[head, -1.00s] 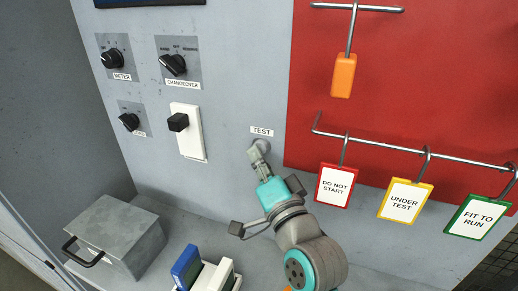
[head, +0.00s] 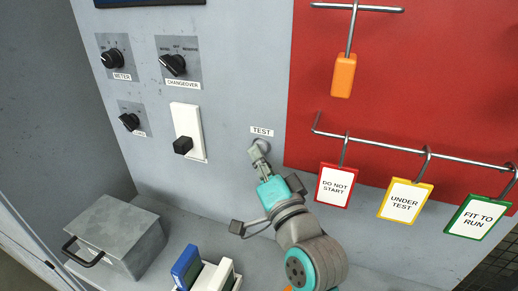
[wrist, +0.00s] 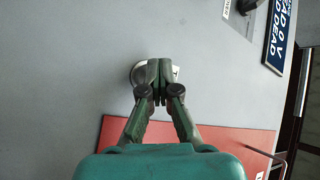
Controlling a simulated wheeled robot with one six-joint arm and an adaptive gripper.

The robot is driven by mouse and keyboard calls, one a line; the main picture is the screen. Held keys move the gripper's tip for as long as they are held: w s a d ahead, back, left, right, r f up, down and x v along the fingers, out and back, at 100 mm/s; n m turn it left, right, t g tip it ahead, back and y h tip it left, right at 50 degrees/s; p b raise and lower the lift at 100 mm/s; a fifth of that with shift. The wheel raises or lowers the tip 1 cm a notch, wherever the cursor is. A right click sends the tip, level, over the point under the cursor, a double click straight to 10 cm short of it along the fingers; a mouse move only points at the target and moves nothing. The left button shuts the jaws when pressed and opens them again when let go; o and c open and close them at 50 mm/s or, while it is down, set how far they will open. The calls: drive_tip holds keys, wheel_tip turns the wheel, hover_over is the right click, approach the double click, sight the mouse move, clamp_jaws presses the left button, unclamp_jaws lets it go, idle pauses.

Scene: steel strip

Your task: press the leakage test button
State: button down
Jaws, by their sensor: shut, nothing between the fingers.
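The TEST label (head: 262,131) is on the grey panel. Just under it is a round pale button (head: 265,145), mostly hidden by my fingertips. My gripper (head: 257,152) is shut and empty, its tips at the button. In the wrist view the shut fingertips (wrist: 153,68) cover much of the button (wrist: 136,73), whose rim shows at their left; a corner of the label (wrist: 175,72) shows at their right. The tips look in contact, but I cannot tell how deep the button is.
METER (head: 113,58) and CHANGEOVER (head: 175,64) knobs are at upper left, with a smaller knob (head: 130,121) below. Tags hang on the red board (head: 440,80) to the right, the DO NOT START tag (head: 335,185) nearest my gripper. A grey metal box (head: 115,235) stands on the shelf.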

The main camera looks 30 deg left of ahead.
drive_tip(key=shift+s+d, duration=0.2)
drive_tip(key=shift+s, duration=0.65)
drive_tip(key=shift+s+d, duration=0.2)
drive_tip(key=shift+s, duration=0.6)
drive_tip(key=shift+s+d, duration=0.2)
drive_tip(key=shift+s, duration=0.65)
drive_tip(key=shift+s+d, duration=0.2)
drive_tip(key=shift+s, duration=0.6)
